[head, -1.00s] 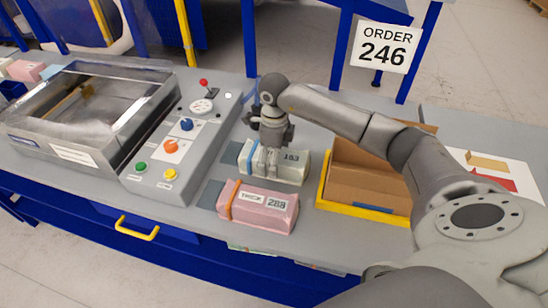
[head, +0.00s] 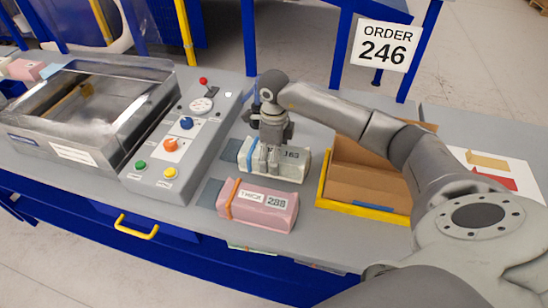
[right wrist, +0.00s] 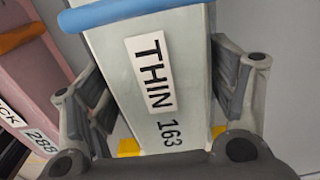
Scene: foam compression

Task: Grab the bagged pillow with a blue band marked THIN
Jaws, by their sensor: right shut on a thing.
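The bagged pillow with a blue band (head: 291,162) is pale grey-green and lies on the grey bench, marked 163. In the right wrist view its label reads THIN 163, and the pillow (right wrist: 192,60) lies between my fingers with the blue band at the top. My right gripper (head: 268,168) reaches down over it from above. In the right wrist view the fingers of my right gripper (right wrist: 160,95) press on both sides of the pillow, shut on it. My left gripper is in neither view.
A pink bagged pillow with an orange band (head: 262,220), marked THICK 288, lies just in front. A cardboard box in a yellow frame (head: 365,213) stands to the right. A control panel (head: 152,188) and a clear-lidded machine (head: 60,125) are at left. A sign reads ORDER 246 (head: 385,47).

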